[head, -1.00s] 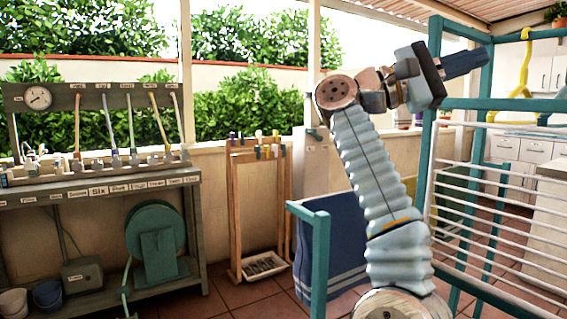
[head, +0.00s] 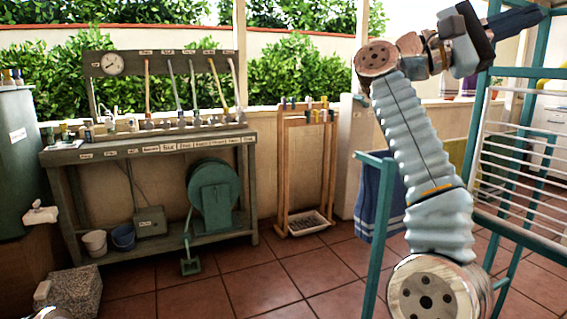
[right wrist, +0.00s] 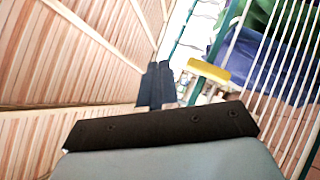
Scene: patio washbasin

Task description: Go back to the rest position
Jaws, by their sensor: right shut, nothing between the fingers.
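My right arm rises on the right of the head view, bent at the top, with its right gripper (head: 525,18) pointing to the upper right. Its dark fingers are together and hold nothing. They also show in the right wrist view (right wrist: 157,75), closed side by side, with the slatted roof to the left and a white-barred rack below right. The gripper appears raised in free air; its distance from the teal frame behind it cannot be told. My left gripper is out of view.
A teal drying rack (head: 372,245) with blue cloth (head: 372,190) stands close behind my right arm. A grey workbench (head: 165,145) with tools and a green wheel (head: 214,193) stands left. A wooden stand (head: 282,170) is mid-view. Tiled floor between is clear.

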